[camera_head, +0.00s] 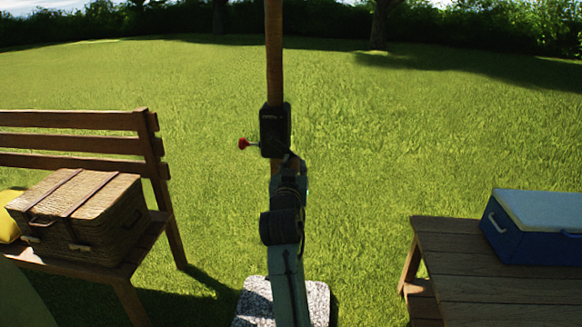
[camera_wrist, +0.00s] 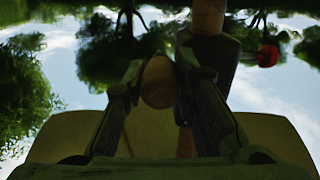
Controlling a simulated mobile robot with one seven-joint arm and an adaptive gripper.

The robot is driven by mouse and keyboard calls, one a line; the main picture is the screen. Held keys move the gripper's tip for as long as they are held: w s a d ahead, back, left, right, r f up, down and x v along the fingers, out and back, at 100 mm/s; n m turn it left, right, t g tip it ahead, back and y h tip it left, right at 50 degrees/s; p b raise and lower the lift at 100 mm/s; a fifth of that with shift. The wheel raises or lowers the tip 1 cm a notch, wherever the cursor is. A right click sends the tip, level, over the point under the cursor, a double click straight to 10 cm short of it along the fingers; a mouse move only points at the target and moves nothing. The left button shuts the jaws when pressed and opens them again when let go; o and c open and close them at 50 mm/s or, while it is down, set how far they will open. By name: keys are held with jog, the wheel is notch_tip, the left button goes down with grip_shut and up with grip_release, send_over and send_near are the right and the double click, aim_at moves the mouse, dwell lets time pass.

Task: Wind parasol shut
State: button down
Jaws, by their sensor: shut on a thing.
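The parasol's wooden pole (camera_head: 274,50) rises out of the top of the head view, so the canopy is out of sight. A black crank housing (camera_head: 274,128) sits on the pole, with a red knob (camera_head: 243,143) sticking out on its left. My gripper (camera_head: 291,166) is just below and in front of the housing, overlapping it in the picture. In the wrist view, the fingers are shut on a round wooden crank knob (camera_wrist: 158,82). The black housing (camera_wrist: 212,58) and red knob (camera_wrist: 267,55) show beyond it. The crank's arm is mostly hidden.
A pale speckled parasol base (camera_head: 255,303) stands on the grass behind my arm. A wooden bench (camera_head: 75,142) at left holds a wicker basket (camera_head: 85,210) and a yellow item. A wooden table (camera_head: 490,275) at right bears a blue cooler (camera_head: 535,225). Grass between is open.

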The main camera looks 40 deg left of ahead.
notch_tip(320, 180, up, 11)
jog(key=p, duration=0.7)
jog(key=shift+d, duration=0.1)
jog(key=s+a+r, duration=0.3)
jog(key=s+a, duration=0.1)
jog(key=a, duration=0.3)
jog(key=s+a+f+b, duration=0.4)
jog(key=a+f+b, duration=0.25)
jog(key=f, duration=0.25)
jog(key=w+d+f+b, duration=0.2)
jog(key=d+f+b, duration=0.25)
jog(key=f, duration=0.25)
jog(key=w+d+p, duration=0.1)
jog(key=w+d, duration=0.1)
jog(key=d, duration=0.1)
jog(key=w+d+r+p, duration=0.1)
jog(key=w+d, duration=0.1)
jog(key=d, duration=0.1)
jog(key=w+d+r+p, duration=0.1)
jog(key=w+d, duration=0.1)
jog(key=shift+d, duration=0.4)
jog(key=shift+f, duration=0.1)
